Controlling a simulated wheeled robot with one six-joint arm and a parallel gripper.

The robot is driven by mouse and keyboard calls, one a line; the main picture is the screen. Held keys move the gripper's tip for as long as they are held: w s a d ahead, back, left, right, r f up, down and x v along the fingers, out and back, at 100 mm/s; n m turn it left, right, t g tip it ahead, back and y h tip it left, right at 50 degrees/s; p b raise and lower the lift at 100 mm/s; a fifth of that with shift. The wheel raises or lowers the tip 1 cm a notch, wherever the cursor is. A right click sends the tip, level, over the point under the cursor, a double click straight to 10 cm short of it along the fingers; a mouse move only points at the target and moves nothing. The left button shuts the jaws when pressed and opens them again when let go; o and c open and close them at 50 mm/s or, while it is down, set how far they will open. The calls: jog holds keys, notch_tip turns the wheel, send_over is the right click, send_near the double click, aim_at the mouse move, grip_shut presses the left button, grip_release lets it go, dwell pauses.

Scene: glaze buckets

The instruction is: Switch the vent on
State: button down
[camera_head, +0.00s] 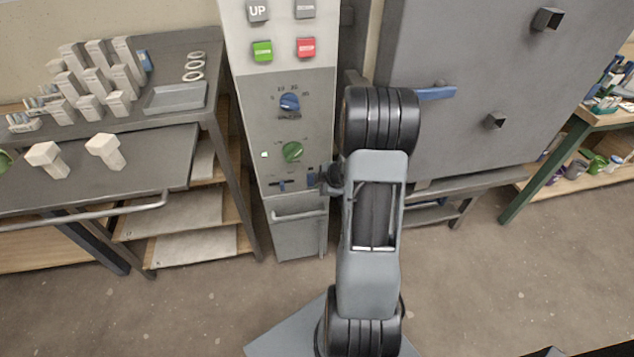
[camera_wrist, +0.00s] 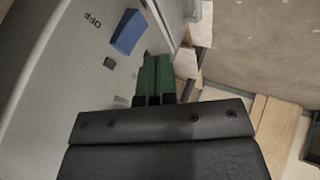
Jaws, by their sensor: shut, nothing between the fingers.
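The grey control panel (camera_head: 275,130) stands left of my arm. A small blue switch (camera_head: 311,178) sits low at its right edge. In the wrist view a blue wedge-shaped switch (camera_wrist: 127,32) stands out from the panel beside the printed word OFF; no vent label is readable. My gripper (camera_wrist: 154,72) has two green fingers side by side, shut and empty. Their tips are close to the panel, just below and right of the blue switch in that view; contact cannot be told. In the head view my gripper (camera_head: 326,181) is mostly hidden by my wrist.
The panel also bears a blue dial (camera_head: 289,102), a green knob (camera_head: 292,151), a slider (camera_head: 282,184), and green (camera_head: 262,51) and red (camera_head: 306,47) buttons. A large grey door with a blue handle (camera_head: 436,94) is on the right. Laden racks stand left. Floor in front is clear.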

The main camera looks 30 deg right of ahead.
aim_at(312, 180)
jog(key=a+p+v, duration=0.1)
jog(key=p+v, duration=0.2)
jog(key=v, duration=0.4)
jog(key=shift+d+r, duration=0.2)
jog(key=shift+d, duration=0.3)
jog(key=shift+w, duration=0.1)
jog(key=shift+f+g+b, duration=0.3)
jog(key=shift+f, duration=0.3)
jog(key=shift+f, duration=0.1)
jog(key=w+d+r+b+x, duration=0.1)
jog(key=b+x, duration=0.4)
jog(key=x, duration=0.7)
jog(key=shift+w+d, duration=0.2)
jog(key=shift+w, duration=0.35)
